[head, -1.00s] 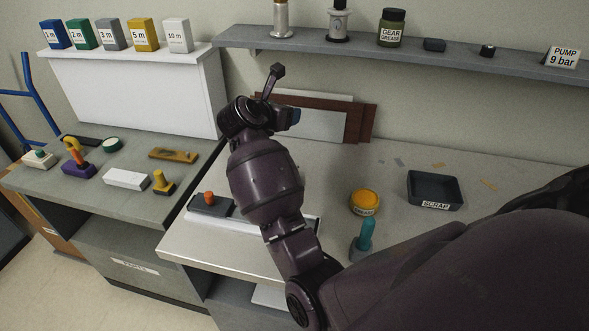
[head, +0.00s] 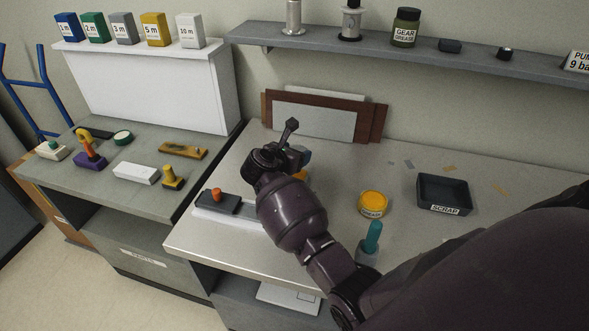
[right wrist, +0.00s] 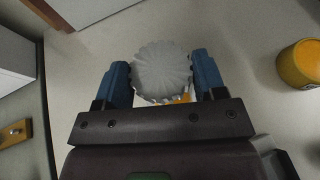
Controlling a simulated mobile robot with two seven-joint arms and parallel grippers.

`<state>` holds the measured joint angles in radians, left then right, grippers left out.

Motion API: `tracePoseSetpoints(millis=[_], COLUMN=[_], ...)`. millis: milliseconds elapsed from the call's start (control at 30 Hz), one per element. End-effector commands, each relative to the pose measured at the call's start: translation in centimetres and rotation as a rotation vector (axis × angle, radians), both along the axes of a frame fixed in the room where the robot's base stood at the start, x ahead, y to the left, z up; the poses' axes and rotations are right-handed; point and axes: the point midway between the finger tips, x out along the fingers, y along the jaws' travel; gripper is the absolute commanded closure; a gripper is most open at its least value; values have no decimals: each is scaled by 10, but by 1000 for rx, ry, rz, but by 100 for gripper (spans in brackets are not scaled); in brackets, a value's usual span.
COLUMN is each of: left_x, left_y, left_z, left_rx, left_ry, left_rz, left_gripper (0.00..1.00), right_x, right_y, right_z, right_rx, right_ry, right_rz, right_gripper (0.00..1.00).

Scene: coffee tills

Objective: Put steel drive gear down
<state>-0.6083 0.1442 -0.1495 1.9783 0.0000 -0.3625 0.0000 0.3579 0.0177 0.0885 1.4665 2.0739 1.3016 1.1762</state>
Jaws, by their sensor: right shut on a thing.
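The steel drive gear (right wrist: 162,70) is a pale grey toothed wheel in the right wrist view. My right gripper (right wrist: 161,76) is shut on it, with one blue finger at each side. In the head view my right gripper (head: 298,158) is over the back left part of the metal bench (head: 335,165), and my own arm hides the gear there. I cannot tell whether the gear touches the bench. My left gripper is not in view.
A yellow grease tin (head: 373,204), a teal-topped bottle (head: 371,240) and a dark scrap tray (head: 443,195) stand right of my arm. A dark block with an orange knob (head: 217,197) is to its left. Boards (head: 315,122) lean on the back wall. Bench between boards and tin is clear.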

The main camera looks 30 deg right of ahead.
Motion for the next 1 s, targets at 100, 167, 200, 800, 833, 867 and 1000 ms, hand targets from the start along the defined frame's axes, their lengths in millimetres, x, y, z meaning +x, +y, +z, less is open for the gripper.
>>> tracePoseSetpoints(millis=[100, 167, 200, 800, 833, 867, 1000], left_x=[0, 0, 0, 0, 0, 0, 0], left_y=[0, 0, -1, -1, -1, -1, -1], left_z=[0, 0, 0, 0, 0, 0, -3], left_rx=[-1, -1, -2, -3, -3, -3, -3], left_ry=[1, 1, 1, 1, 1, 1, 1], left_rz=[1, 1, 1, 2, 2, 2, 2], left_gripper=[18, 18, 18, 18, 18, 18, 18], right_x=[1, 1, 1, 1, 1, 1, 1], right_y=[0, 0, 0, 0, 0, 0, 0], right_z=[-14, -19, -21, -61, -61, -61, -63], right_rx=[-4, -3, -2, -2, -2, -2, 0], right_ry=[-2, -2, -3, -4, -4, -4, -4], right_rz=[2, 2, 1, 1, 1, 1, 1], right_gripper=[78, 78, 78, 78, 78, 78, 78])
